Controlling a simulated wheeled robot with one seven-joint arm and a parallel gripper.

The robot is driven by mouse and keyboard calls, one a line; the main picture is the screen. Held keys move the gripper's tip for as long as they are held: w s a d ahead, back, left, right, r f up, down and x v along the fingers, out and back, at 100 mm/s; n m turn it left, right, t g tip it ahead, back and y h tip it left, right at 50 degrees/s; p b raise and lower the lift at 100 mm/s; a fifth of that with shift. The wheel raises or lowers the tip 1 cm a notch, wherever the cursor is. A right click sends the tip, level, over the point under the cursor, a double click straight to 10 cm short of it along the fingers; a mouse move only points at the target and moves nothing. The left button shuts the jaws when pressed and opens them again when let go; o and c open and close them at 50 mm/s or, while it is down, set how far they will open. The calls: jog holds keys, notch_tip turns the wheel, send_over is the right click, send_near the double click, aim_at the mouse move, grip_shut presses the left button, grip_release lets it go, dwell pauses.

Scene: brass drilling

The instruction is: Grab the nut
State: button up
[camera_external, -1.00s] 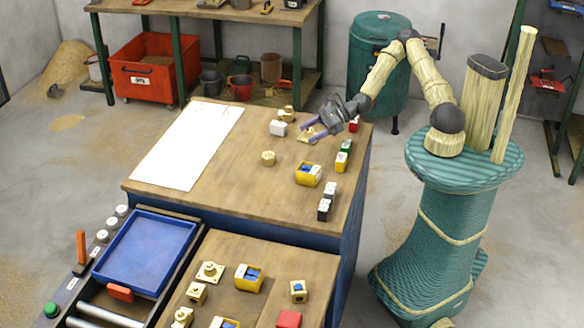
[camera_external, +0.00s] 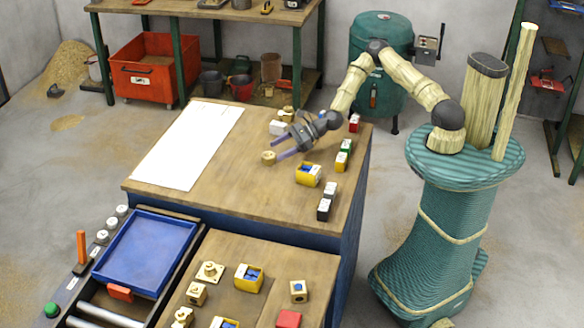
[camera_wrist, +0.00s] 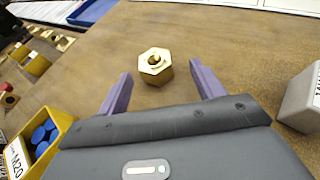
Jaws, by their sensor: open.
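The brass nut (camera_wrist: 155,66) is a hexagonal piece with a hole in its top, lying on the wooden table. In the wrist view it sits just beyond and between my open fingers, with wood visible on both sides of it. In the external view the nut (camera_external: 268,157) is at the left of my fingertips. My gripper (camera_external: 276,147) is open and low over the table, with its purple fingers reaching toward the nut. In the wrist view my gripper (camera_wrist: 160,82) is empty, its fingers wide apart.
A yellow bin with blue pieces (camera_wrist: 40,140) stands left of my gripper, and a grey-white block (camera_wrist: 300,100) stands right. Small coloured boxes (camera_external: 341,161) line the table's right side. A white sheet (camera_external: 188,150) covers the left part. The wood around the nut is clear.

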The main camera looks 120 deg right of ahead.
aim_at(273, 154)
jog(key=shift+w, duration=0.1)
jog(key=shift+a+p+x, duration=0.15)
jog(key=shift+p+x, duration=0.25)
jog(key=shift+x, duration=0.9)
jog(key=shift+a+p+x, duration=0.15)
jog(key=shift+p+x, duration=0.25)
jog(key=shift+x, duration=0.85)
jog(key=shift+f, duration=0.1)
jog(key=c, duration=1.3)
